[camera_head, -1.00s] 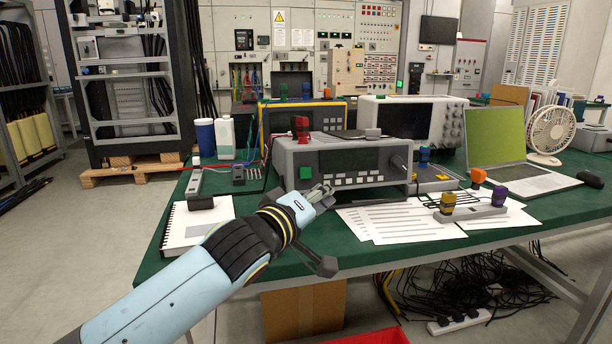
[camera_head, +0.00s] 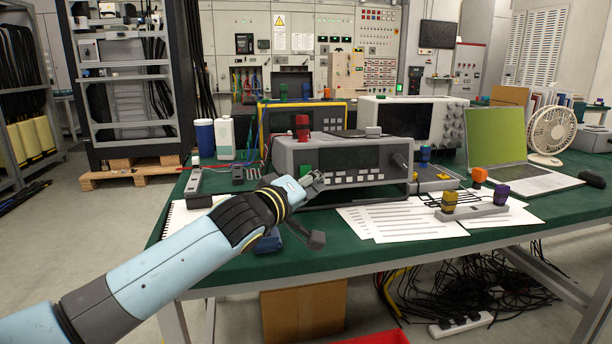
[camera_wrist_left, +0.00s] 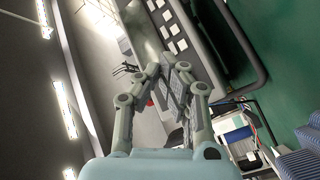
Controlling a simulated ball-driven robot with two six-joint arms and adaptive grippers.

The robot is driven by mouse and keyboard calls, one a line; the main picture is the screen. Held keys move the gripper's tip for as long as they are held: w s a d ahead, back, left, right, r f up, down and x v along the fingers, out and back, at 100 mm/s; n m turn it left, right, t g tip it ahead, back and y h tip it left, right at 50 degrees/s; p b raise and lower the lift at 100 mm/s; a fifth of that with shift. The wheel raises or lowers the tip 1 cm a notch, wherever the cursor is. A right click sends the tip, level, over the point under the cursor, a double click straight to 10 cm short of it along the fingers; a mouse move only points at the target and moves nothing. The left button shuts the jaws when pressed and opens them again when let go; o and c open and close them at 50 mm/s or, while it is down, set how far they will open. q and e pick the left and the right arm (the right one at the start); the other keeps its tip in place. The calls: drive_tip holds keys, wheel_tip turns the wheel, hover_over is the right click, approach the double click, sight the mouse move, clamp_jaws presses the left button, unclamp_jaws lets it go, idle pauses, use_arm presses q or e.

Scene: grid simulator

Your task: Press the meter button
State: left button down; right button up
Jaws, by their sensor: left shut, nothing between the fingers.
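The meter (camera_head: 350,160) is a grey bench box with a dark display, a row of small white buttons and a knob at the right. It stands on the green table (camera_head: 350,250). My left gripper (camera_head: 318,180) is at the lower left of its front, and its fingers are shut and empty. I cannot tell whether the fingertips touch the button. In the left wrist view the shut fingers (camera_wrist_left: 168,82) point at the meter face (camera_wrist_left: 195,45). My right gripper is not in view.
A red connector (camera_head: 302,128) stands on the meter. Paper sheets (camera_head: 400,222) lie to its right, with a laptop (camera_head: 505,140) and a fan (camera_head: 552,130) farther right. A notebook (camera_head: 180,220) and a white bottle (camera_head: 225,138) are on the left.

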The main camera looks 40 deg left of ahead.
use_arm(q)
drive_tip(key=shift+w+a+f, duration=0.1)
drive_tip(key=shift+w+a, duration=0.45)
drive_tip(key=shift+a, duration=0.15)
drive_tip(key=shift+w+a, duration=0.1)
idle(0.9)
drive_tip(key=shift+w+a, duration=0.2)
drive_tip(key=shift+a, duration=0.05)
drive_tip(key=shift+w+a+f, duration=0.1)
drive_tip(key=shift+w+a, duration=0.15)
drive_tip(key=shift+a, duration=0.05)
idle(0.7)
idle(0.4)
drive_tip(key=shift+s+d, duration=0.55)
drive_tip(key=shift+d, duration=0.1)
drive_tip(key=s+d, duration=0.1)
drive_tip(key=d, duration=0.1)
drive_tip(key=s+d+r+p, duration=0.1)
drive_tip(key=s, duration=0.1)
drive_tip(key=shift+s+d, duration=0.1)
drive_tip(key=shift+d, duration=0.3)
